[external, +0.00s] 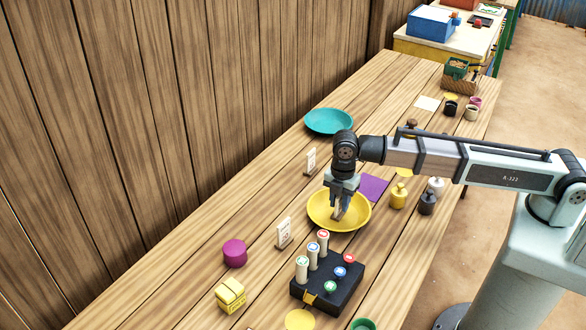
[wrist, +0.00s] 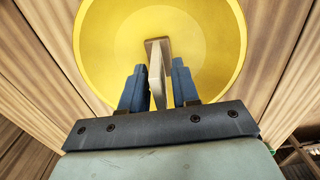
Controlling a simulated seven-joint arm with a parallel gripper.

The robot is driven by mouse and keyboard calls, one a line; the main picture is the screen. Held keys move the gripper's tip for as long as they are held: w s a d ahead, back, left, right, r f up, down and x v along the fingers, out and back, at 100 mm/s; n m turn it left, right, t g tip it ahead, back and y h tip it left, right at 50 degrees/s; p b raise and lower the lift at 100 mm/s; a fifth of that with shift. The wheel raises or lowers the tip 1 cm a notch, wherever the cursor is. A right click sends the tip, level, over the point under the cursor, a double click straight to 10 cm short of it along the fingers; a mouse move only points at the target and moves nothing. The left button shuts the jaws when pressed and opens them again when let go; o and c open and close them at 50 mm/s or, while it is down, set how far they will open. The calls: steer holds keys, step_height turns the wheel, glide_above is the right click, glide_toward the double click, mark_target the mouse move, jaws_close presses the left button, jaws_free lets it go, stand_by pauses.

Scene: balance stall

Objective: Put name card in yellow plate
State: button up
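A name card (wrist: 158,77) with a pale panel and a brown base is between the two fingers of my gripper (wrist: 158,80). The fingers are close together around it, and it looks held. The yellow plate (wrist: 215,28) lies right below, with the card's base over its middle. In the external view my gripper (external: 343,196) points down over the yellow plate (external: 320,218), and the card (external: 341,213) hangs low within its rim. I cannot tell whether the base touches the plate.
Two other name cards stand on the table, one behind the plate (external: 310,161) and one to its left (external: 284,232). A black block with pegs and buttons (external: 345,290) is in front. A teal plate (external: 329,121) is farther back. Weights (external: 398,197) stand to the right.

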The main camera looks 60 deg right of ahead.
steer(key=shift+o, duration=0.8)
steer(key=shift+r, duration=3.5)
